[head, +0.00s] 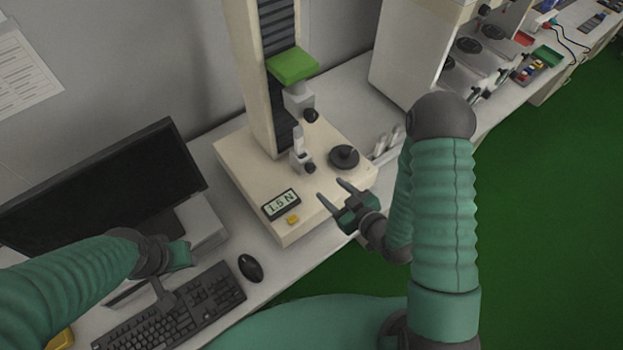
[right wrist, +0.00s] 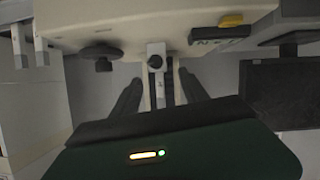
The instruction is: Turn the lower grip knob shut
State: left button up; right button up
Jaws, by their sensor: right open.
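The lower grip (head: 301,153) is a small light-grey clamp on the tester's cream base, with a black lower grip knob (head: 309,168) on its front. My right gripper (head: 331,190) is open and empty, in front of and apart from that knob. In the right wrist view the knob (right wrist: 155,61) and the grip (right wrist: 157,85) appear between the two dark fingers. I cannot tell the knob's turned position. My left gripper (head: 178,254) is over the keyboard's far edge; its fingers are not clear.
The upper grip (head: 299,100) with its own black knob hangs above, under a green block (head: 293,65). A black round dial (head: 344,157) sits right of the lower grip. A display (head: 281,204) reads 1.5 N beside a yellow button (head: 293,219). A monitor (head: 100,190) stands left.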

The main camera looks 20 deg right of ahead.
aim_at(313, 171)
jog(key=b+x, duration=0.4)
jog(key=shift+d+f, duration=0.25)
jog(key=shift+d, duration=0.1)
jog(key=w, duration=0.1)
jog(key=w+f, duration=0.1)
jog(key=w, duration=0.3)
jog(key=shift+f, duration=0.4)
jog(key=shift+w+a+f+p, duration=0.3)
jog(key=shift+w+a, duration=0.3)
jog(key=shift+w, duration=0.15)
jog(key=shift+a, duration=0.25)
jog(key=shift+a+r, duration=0.1)
jog(key=shift+a, duration=0.1)
jog(key=shift+d, duration=0.55)
jog(key=c, duration=0.9)
grip_shut()
pick_arm(q)
jog(key=f, duration=0.5)
jog(key=shift+d, duration=0.25)
pick_arm(e)
jog(key=shift+a, duration=0.25)
